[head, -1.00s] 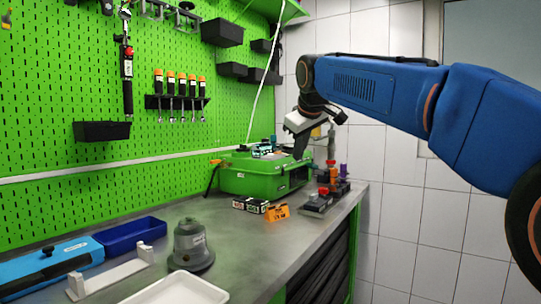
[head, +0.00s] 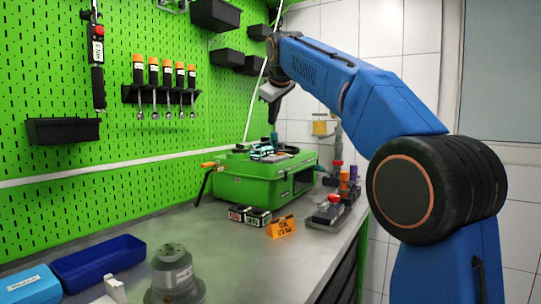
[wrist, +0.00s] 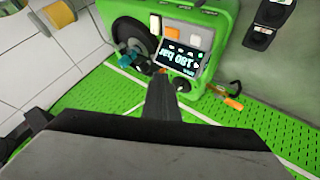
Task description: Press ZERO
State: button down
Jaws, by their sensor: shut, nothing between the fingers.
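The green pump test case (head: 262,181) stands on the bench against the pegboard. In the wrist view, its top panel (wrist: 222,22) shows upside down, with a dark display (wrist: 180,59) reading 180 bar. My gripper (head: 273,133) is shut and empty, pointing down over the panel. Its narrow tip (wrist: 161,80) shows near the display's edge.
Small black boxes (head: 249,215) and an orange sign (head: 281,227) lie in front. Black fittings (head: 329,211) stand at the right. A grey pump (head: 173,274) and blue tray (head: 97,262) are nearer.

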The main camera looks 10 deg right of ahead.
aim_at(273, 156)
jog(key=shift+f, duration=0.1)
dwell(0.3)
jog(key=shift+f, duration=4.35)
jog(key=shift+f, duration=0.85)
jog(key=shift+r, duration=0.9)
jog(key=shift+w+r, duration=0.1)
jog(key=shift+r, duration=2.4)
